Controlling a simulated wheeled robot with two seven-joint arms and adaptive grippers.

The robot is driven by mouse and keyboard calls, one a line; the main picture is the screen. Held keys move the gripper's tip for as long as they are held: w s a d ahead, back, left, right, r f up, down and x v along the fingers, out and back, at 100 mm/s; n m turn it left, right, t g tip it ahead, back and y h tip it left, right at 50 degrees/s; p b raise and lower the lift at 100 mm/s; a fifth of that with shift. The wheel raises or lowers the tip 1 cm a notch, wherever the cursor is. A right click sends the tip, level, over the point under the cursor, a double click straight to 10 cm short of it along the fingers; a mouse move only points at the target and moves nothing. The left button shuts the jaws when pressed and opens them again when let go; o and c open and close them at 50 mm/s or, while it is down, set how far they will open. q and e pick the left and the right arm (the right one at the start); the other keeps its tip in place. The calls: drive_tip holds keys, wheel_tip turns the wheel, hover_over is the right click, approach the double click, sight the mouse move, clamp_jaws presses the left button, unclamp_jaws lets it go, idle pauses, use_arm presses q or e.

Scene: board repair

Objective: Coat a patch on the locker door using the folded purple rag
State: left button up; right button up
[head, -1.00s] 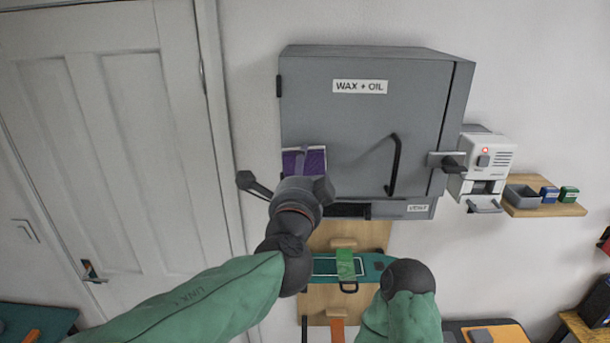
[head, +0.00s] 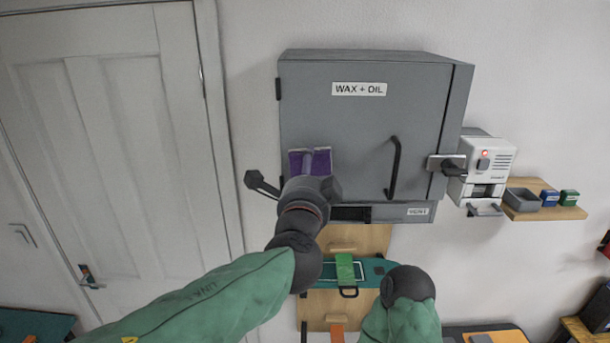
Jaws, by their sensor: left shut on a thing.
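The grey locker (head: 345,130) labelled "WAX + OIL" is on the white wall, its door shut, with a black curved handle (head: 394,168) and a latch at the right. The folded purple rag (head: 321,162) is in front of the door's lower left. My left gripper (head: 309,170) is shut on the rag; the wrist hides most of the fingers. The rag looks close to the door, but I cannot tell whether it touches. My right arm comes up at the lower middle; its gripper is not clearly seen.
Below the locker is a wooden panel with a teal board (head: 320,275) and a green block (head: 345,268) on it. At the right are a white wall device (head: 488,165) and a small shelf (head: 556,211) with a grey bin and small tins. A white door is at the left.

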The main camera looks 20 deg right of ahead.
use_arm(q)
drive_tip(key=shift+s+d+b, duration=0.2)
drive_tip(key=shift+s+d, duration=0.05)
drive_tip(key=shift+d, duration=0.75)
drive_tip(key=shift+s+d+b, duration=0.2)
drive_tip(key=shift+s+d, duration=0.1)
drive_tip(key=shift+d, duration=0.7)
drive_tip(key=shift+s+d+b, duration=0.2)
drive_tip(key=shift+s+d, duration=0.05)
drive_tip(key=shift+d, duration=0.75)
drive_tip(key=shift+b, duration=0.45)
drive_tip(key=shift+w+a+b, duration=0.25)
drive_tip(key=shift+a+b, duration=0.4)
drive_tip(key=shift+a, duration=0.2)
drive_tip(key=a+b, duration=0.1)
drive_tip(key=a, duration=0.1)
drive_tip(key=w+a+b, duration=0.1)
drive_tip(key=a+b, duration=0.1)
drive_tip(key=a, duration=0.1)
drive_tip(key=shift+w+a+r, duration=0.1)
drive_tip(key=shift+w+a, duration=0.2)
drive_tip(key=shift+a, duration=0.05)
drive_tip(key=shift+d, duration=0.15)
